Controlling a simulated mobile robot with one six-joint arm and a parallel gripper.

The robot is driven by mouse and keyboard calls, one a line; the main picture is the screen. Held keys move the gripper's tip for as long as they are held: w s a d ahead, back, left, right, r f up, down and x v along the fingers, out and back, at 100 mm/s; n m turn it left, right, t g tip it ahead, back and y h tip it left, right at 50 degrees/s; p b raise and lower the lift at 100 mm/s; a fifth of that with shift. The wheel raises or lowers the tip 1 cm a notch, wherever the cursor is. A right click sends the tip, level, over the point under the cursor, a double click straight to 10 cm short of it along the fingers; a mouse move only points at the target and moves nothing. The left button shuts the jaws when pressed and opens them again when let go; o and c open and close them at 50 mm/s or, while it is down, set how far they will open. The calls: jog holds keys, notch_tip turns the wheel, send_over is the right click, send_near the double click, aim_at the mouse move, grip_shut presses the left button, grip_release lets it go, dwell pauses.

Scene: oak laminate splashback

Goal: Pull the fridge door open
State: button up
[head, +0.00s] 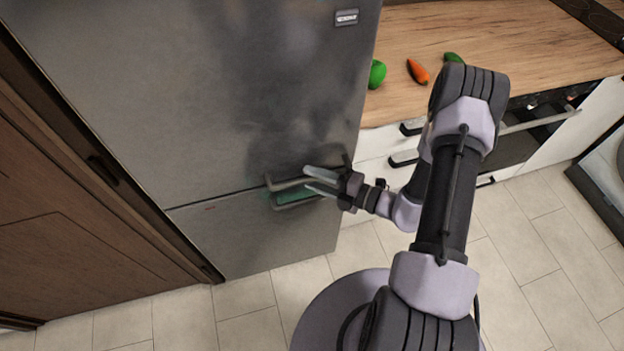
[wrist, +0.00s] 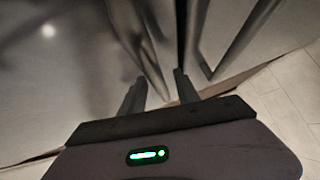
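The grey metal fridge (head: 200,90) fills the left and middle of the head view. Its large upper door looks shut, above a seam and a lower door (head: 235,235). An upper handle (head: 286,184) and a lower handle (head: 298,204) sit close together near the seam. My gripper (head: 307,178) is at the right end of these handles, fingers apart and pointing left. In the wrist view my gripper (wrist: 160,88) is open, with a metal bar (wrist: 150,45) ahead of the gap between its fingers. I cannot tell whether a finger touches it.
A wooden counter (head: 490,35) with a green vegetable (head: 377,74) and a carrot (head: 418,71) is right of the fridge, above white drawers and an oven. Brown wood panels (head: 70,220) stand close on the left. Tiled floor (head: 240,310) in front is clear.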

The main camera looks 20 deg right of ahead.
jog(key=shift+w+a, duration=0.3)
grip_shut()
dwell(1.3)
